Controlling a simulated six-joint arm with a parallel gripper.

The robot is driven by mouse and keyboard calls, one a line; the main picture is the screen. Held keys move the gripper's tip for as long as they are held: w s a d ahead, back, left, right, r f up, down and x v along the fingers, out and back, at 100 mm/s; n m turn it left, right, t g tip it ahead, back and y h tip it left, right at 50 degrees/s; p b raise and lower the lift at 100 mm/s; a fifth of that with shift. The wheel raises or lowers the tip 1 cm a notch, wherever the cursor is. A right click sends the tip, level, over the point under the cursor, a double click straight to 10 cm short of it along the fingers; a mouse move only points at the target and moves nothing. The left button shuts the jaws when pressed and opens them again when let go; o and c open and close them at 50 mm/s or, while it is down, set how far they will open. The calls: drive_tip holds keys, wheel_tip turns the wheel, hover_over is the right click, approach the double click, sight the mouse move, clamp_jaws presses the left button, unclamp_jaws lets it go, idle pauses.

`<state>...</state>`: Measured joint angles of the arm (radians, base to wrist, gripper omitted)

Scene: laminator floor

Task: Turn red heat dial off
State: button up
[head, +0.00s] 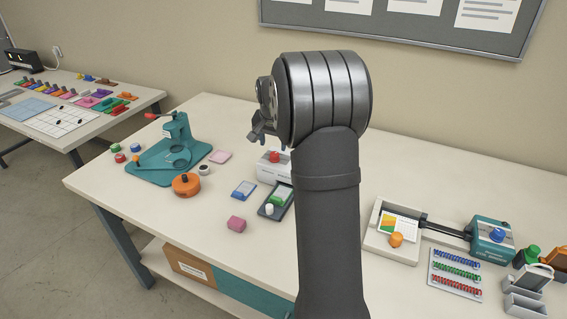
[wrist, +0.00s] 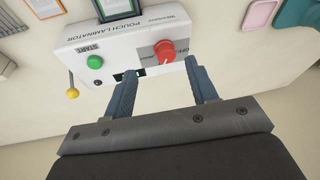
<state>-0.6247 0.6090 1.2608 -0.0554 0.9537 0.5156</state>
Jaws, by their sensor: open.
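The red heat dial (wrist: 164,51) sits on the front face of a white pouch laminator (wrist: 118,37), seen in the wrist view. My gripper (wrist: 164,80) is open, with its two blue-grey fingers pointing at the laminator. The dial lies between the lines of the fingers, a little beyond their tips, and I cannot tell if anything touches. A green START button (wrist: 95,62) is on the same face, left of the dial. In the head view my arm hides much of the laminator (head: 268,172), and its red dial (head: 284,157) shows just left of the arm.
A yellow-knobbed lever (wrist: 72,93) stands out at the laminator's left side.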

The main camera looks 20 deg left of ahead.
wheel_tip(320, 180, down, 3)
drive_tip(key=s+d+m+g+y, duration=0.2)
drive_tip(key=d+m, duration=0.1)
drive_tip(key=m, duration=0.1)
drive_tip(key=m+t+y, duration=0.3)
drive_tip(key=m+y, duration=0.6)
drive_tip(key=m, duration=1)
approach(276, 154)
drive_tip(key=x, duration=1)
drive_tip(key=shift+a+f, duration=0.15)
drive_tip(key=shift+a, duration=0.2)
drive_tip(key=c, duration=1)
drive_tip(key=shift+o, duration=0.2)
